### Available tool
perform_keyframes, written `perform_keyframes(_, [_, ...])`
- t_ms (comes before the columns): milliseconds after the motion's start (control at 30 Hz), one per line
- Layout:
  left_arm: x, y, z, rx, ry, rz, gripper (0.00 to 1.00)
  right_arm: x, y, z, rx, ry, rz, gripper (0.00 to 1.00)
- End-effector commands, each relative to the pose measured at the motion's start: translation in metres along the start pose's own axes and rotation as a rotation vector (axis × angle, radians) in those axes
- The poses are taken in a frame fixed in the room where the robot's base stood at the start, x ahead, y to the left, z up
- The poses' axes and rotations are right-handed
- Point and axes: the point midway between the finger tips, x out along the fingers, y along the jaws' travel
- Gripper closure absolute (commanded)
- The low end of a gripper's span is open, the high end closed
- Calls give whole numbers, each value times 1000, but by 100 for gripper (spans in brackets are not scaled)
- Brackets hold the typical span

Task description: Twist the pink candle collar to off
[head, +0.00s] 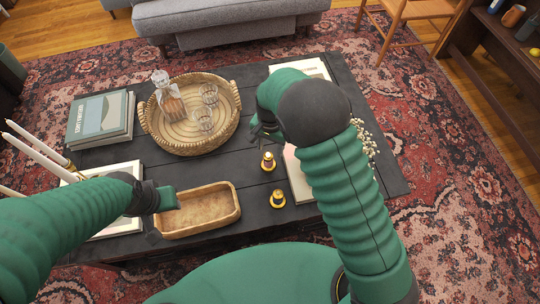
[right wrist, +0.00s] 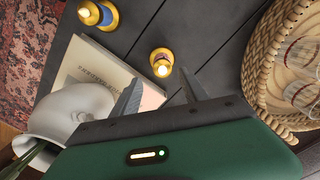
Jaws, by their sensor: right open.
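Two small candles with gold collars stand on the dark table. The far one (head: 268,161) looks faintly pinkish in the head view; I cannot tell its colour for sure. It shows lit from above in the right wrist view (right wrist: 162,62). The near one (head: 277,198) looks golden; it also shows in the right wrist view (right wrist: 97,12). My right gripper (head: 258,133) is open and empty, just beyond the far candle. In the right wrist view its fingers (right wrist: 158,92) spread below that candle, apart from it. My left gripper (head: 168,199) is over the wooden tray; its jaw opening is unclear.
The wooden tray (head: 225,212) lies at the front. A round wicker tray (head: 232,120) with a decanter (head: 168,95) and glasses stands behind. A book (head: 300,185) and a white vase (right wrist: 85,100) crowd the candles. White tapers (head: 38,152) stand at left.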

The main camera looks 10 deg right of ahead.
Motion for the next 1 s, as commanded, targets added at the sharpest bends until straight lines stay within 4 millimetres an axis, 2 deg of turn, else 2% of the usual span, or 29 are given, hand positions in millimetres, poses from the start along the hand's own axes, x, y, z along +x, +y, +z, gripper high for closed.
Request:
perform_keyframes(33, [8, 0, 2, 0, 0, 0, 64, 16, 0, 1, -2, -2, 3, 48])
perform_keyframes(200, [14, 0, 3, 0, 0, 0, 64, 36, -2, 2, -1, 0, 1, 48])
perform_keyframes(533, [14, 0, 3, -1, 0, 0, 64, 40, -1, 0, -1, 0, -2, 49])
perform_keyframes(900, [14, 0, 3, 0, 0, 0, 64, 39, -1, 1, -2, 0, 0, 98])
perform_keyframes(1000, [14, 0, 3, -1, 0, 0, 64, 39, -1, 1, -2, 0, 0, 100])
